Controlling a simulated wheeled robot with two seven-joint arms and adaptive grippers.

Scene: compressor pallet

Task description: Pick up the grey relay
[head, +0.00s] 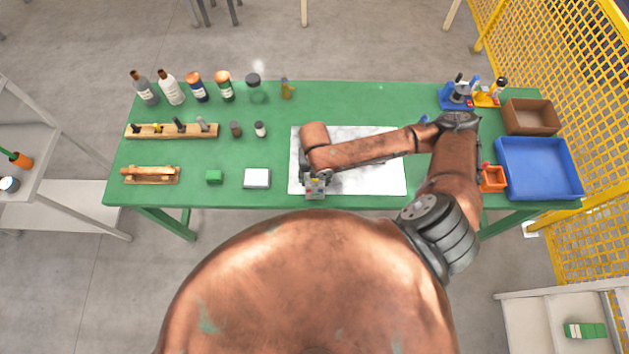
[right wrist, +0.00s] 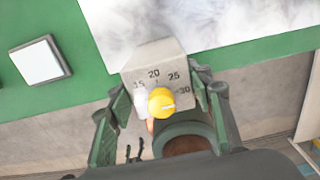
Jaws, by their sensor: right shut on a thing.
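The grey relay (right wrist: 152,57) is a small pale grey box with a round yellow knob and a printed number scale. In the right wrist view it sits between the two fingers of my right gripper (right wrist: 158,90), which is shut on it. In the head view the relay (head: 315,193) shows small at the end of my right arm, by the lower left corner of the white marbled sheet (head: 385,180). I cannot tell whether it touches the table below. My left gripper is not in view.
Bottles and a wooden rack (head: 145,131) stand farther left. A blue tray (head: 540,168), brown box (head: 531,116) and orange bin (head: 493,179) are right.

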